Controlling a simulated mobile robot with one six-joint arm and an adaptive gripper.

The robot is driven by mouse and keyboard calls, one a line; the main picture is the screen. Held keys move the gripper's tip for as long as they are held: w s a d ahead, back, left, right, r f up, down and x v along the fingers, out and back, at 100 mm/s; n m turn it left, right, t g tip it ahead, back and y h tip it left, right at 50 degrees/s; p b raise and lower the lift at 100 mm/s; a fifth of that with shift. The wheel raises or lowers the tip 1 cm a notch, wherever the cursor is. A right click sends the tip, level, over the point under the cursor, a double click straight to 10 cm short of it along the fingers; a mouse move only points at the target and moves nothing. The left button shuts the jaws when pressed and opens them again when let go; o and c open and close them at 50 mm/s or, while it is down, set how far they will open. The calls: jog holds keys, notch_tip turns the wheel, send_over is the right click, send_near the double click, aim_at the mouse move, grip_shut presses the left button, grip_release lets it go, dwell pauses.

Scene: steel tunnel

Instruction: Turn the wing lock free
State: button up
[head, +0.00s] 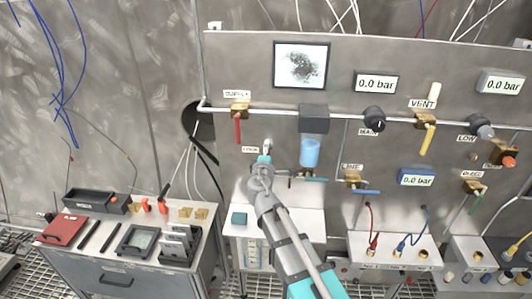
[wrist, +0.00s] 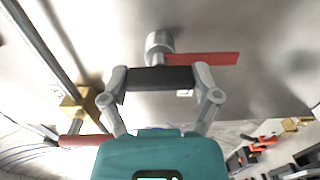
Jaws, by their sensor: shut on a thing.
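The wing lock (head: 268,146) is a small grey fitting on the steel panel, below the red-handled supply valve, with a label beside it. In the wrist view it shows as a grey round boss (wrist: 159,44) with a red strip (wrist: 205,58) reaching right and a dark bar (wrist: 160,79) in front. My gripper (head: 264,160) is at the lock, and in the wrist view its two fingers (wrist: 160,82) are at either end of the dark bar, shut on it. The strip and bar both lie nearly level there. My gripper hides part of the lock in the head view.
The supply valve's red handle (head: 238,128) hangs to the upper left. A blue-bowled filter (head: 310,151) is close on the right, with a small teal-handled valve (head: 314,180) below it. A tool cart (head: 115,275) stands at lower left.

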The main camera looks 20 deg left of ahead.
dwell(0.4)
jog(key=o, duration=1)
jog(key=shift+c, duration=0.2)
jog(key=v, duration=1.2)
